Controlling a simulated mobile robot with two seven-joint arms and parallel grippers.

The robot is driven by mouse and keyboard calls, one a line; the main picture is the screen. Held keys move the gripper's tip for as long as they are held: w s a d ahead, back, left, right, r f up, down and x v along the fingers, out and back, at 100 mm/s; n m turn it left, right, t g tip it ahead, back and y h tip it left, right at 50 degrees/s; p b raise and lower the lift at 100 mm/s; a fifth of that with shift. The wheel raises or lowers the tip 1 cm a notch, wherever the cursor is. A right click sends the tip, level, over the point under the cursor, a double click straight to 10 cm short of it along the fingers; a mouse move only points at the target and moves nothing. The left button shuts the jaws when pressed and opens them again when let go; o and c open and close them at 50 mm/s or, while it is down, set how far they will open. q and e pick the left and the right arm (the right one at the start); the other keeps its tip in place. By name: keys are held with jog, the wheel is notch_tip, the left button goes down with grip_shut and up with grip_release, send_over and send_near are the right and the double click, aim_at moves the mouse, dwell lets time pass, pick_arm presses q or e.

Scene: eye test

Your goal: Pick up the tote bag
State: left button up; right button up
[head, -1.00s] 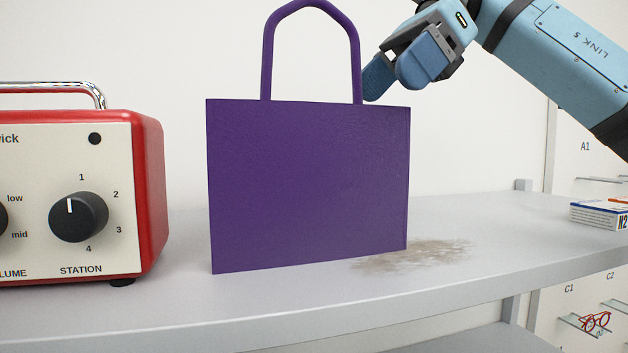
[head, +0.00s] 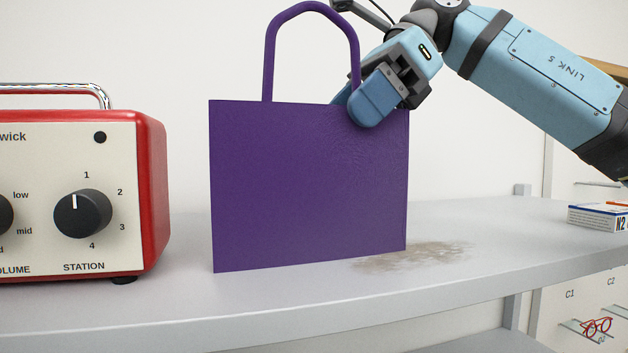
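The purple tote bag (head: 300,190) stands upright on the grey shelf (head: 470,275), its handle arched above its top edge. My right gripper (head: 353,108) is at the right leg of the handle, just where it meets the bag. One blue finger is in front of the bag's top edge. The other shows behind the handle, its tip hidden by the bag. The handle leg passes between them, and the fingers look apart. Contact with the handle cannot be made out. My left gripper is not in view.
A red and cream radio (head: 95,195) stands left of the bag with a gap between. A brownish stain (head: 425,255) marks the shelf by the bag's lower right corner. A small box (head: 600,217) lies at the far right. The shelf between is clear.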

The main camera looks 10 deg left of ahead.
jog(key=shift+c, duration=1.2)
notch_tip(320, 180, up, 20)
jog(key=p, duration=0.1)
jog(key=shift+w, duration=0.1)
dwell(0.8)
